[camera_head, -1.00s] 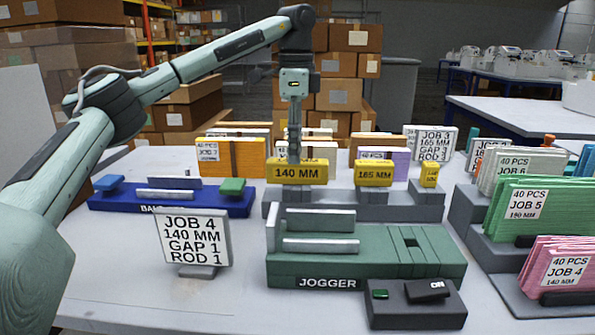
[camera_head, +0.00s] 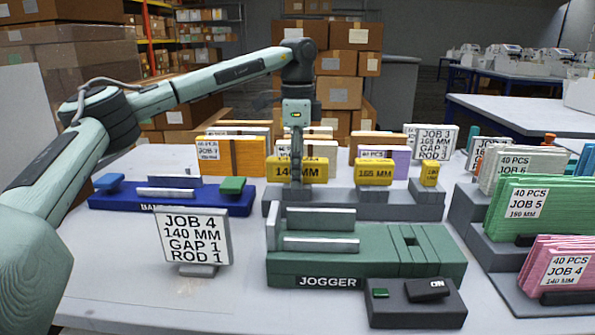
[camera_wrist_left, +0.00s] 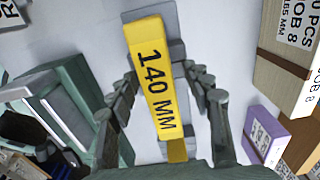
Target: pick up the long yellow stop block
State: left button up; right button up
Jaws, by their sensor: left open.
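The long yellow stop block (camera_head: 316,170), marked 140 MM, sits on a grey stepped stand (camera_head: 335,207) behind the jogger. In the left wrist view the block (camera_wrist_left: 155,88) runs lengthwise between the fingers. My left gripper (camera_head: 296,182) points down at the block, and a finger covers part of its label. In the wrist view my left gripper (camera_wrist_left: 161,78) is open, with one finger on each side of the block and gaps between. Two shorter yellow blocks stand to the right: the 165 MM block (camera_head: 374,172) and a small one (camera_head: 430,175). My right gripper is not in view.
The green jogger (camera_head: 400,268) and its switch box (camera_head: 415,312) stand in front. A JOB 4 sign (camera_head: 196,237) and a blue base (camera_head: 130,204) are at left. Upright card packs, including an orange one (camera_head: 230,156), stand close behind the block.

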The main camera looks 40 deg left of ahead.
pick_arm(q)
jog(key=shift+c, duration=0.5)
grip_shut()
